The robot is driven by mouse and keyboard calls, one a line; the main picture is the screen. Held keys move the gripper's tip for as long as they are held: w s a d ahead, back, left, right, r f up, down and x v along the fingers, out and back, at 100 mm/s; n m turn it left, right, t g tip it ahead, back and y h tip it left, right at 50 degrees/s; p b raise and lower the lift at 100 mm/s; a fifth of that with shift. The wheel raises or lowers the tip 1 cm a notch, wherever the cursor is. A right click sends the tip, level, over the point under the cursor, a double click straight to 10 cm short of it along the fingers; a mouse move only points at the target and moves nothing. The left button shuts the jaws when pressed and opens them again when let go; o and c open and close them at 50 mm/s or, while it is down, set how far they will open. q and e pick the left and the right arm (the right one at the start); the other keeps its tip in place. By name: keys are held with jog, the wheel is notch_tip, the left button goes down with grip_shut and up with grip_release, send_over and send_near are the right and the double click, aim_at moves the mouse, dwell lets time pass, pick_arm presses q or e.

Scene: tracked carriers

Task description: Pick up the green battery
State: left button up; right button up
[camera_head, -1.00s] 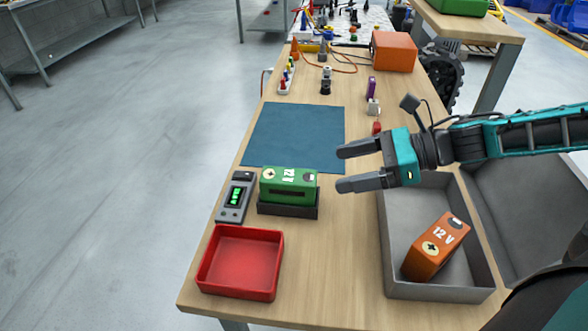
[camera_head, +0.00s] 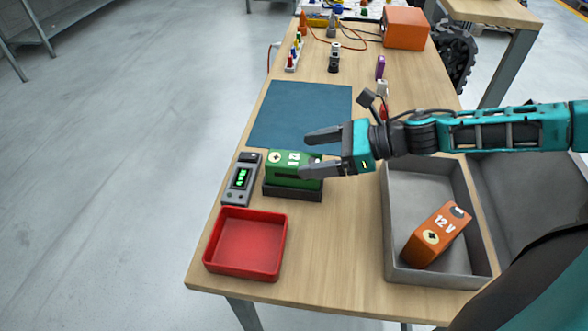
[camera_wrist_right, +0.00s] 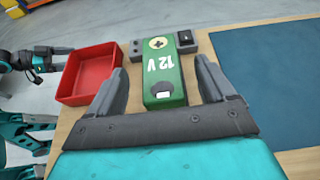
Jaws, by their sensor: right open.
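The green battery (camera_head: 292,166), marked 12 V, sits upright in a dark holder (camera_head: 292,191) on the wooden table. My right gripper (camera_head: 306,155) is open above and around it; in the head view its near finger hides part of the battery's right end. In the right wrist view the battery (camera_wrist_right: 165,75) lies between the two spread fingers, with no clear contact on either side. My left gripper (camera_wrist_right: 58,58) shows at the left edge of the right wrist view, beyond the red tray, with its fingers apart and empty.
A red tray (camera_head: 282,247) and a grey meter with a green display (camera_head: 242,178) are close to the holder. A grey box (camera_head: 390,235) holds an orange battery (camera_head: 437,236). A blue mat (camera_head: 300,105) lies behind.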

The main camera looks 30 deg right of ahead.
aim_at(292, 159)
jog(key=x, duration=0.5)
jog(key=shift+d+f+p, duration=0.1)
jog(key=shift+f+p, duration=0.2)
jog(key=shift+p, duration=0.1)
jog(key=shift+s, duration=0.1)
grip_shut()
dwell(0.4)
jog(key=shift+r, duration=0.2)
